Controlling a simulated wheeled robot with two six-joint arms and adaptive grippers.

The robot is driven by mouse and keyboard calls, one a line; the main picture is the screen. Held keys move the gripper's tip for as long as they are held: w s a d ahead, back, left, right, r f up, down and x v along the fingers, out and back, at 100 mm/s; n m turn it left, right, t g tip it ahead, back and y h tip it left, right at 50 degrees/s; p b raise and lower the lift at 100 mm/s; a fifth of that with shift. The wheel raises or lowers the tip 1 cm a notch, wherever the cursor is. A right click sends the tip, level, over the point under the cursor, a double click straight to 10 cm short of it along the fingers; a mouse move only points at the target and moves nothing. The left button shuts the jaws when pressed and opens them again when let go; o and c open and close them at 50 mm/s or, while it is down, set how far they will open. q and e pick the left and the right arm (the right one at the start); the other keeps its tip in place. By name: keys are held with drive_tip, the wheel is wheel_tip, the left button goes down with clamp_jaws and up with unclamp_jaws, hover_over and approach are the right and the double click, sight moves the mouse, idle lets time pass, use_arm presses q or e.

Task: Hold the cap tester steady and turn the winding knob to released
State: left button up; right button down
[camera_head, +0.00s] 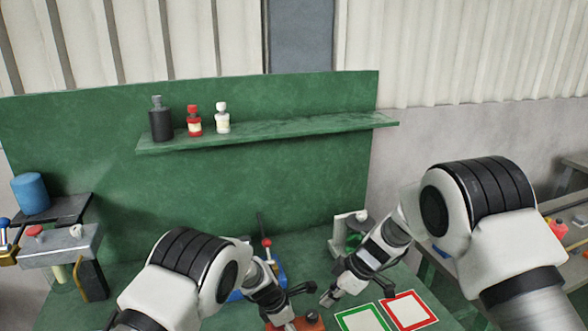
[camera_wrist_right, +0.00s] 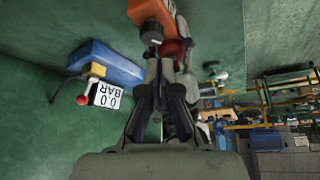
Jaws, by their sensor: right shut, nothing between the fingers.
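An orange block with a dark knob, which I take for the cap tester (camera_head: 298,325), sits low at the bottom edge of the head view, partly cut off. It also shows at the top of the right wrist view (camera_wrist_right: 150,9), with its dark round knob (camera_wrist_right: 152,34) facing my fingers. My right gripper (camera_head: 327,299) is shut and empty, just above and right of the block; its fingertips (camera_wrist_right: 161,62) point toward the knob, apparently apart from it. My left gripper (camera_head: 298,303) has its fingers spread, close above and left of the block. Any knob marking is unreadable.
Green (camera_head: 362,319) and red (camera_head: 410,310) framed pads lie to the right. Bottles stand on the shelf (camera_head: 270,130) behind. A grey fixture (camera_head: 62,245) is far left.

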sight(312, 317)
wheel_tip(312, 317, down, 7)
drive_tip(key=shift+s, duration=0.1)
idle(0.4)
drive_tip(key=shift+a, duration=0.15)
idle(0.4)
drive_tip(key=shift+w, duration=0.25)
drive_tip(key=shift+w+d, duration=0.25)
drive_tip(key=shift+w, duration=0.35)
drive_tip(key=shift+w, duration=0.45)
